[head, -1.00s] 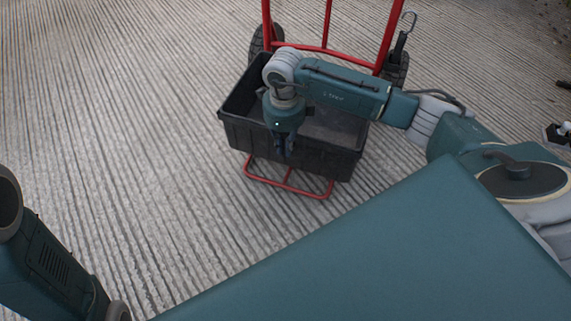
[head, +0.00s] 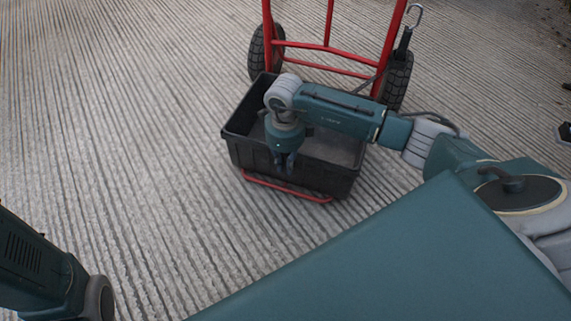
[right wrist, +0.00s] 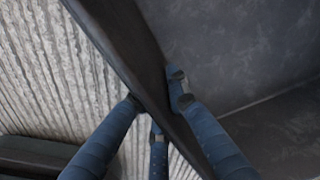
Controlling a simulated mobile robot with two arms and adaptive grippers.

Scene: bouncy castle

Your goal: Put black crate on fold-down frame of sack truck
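The black crate (head: 250,157) is an open, empty-looking box, roughly level over the fold-down frame (head: 300,193) of the red sack truck (head: 328,47). Only the frame's red front bar shows, under the crate's near edge. I cannot tell whether the crate rests on it or hangs slightly above. My right gripper (head: 286,162) points down at the crate's near wall. In the right wrist view its blue fingers (right wrist: 160,100) straddle the wall (right wrist: 135,55), close against both sides. My left gripper is out of view; only part of my left arm shows at the lower left.
The truck's two black wheels (head: 257,48) (head: 397,80) stand behind the crate. A hook on a strap (head: 404,40) hangs at the right upright. Ridged concrete on the left is clear. A small dark object (head: 564,133) lies at the far right.

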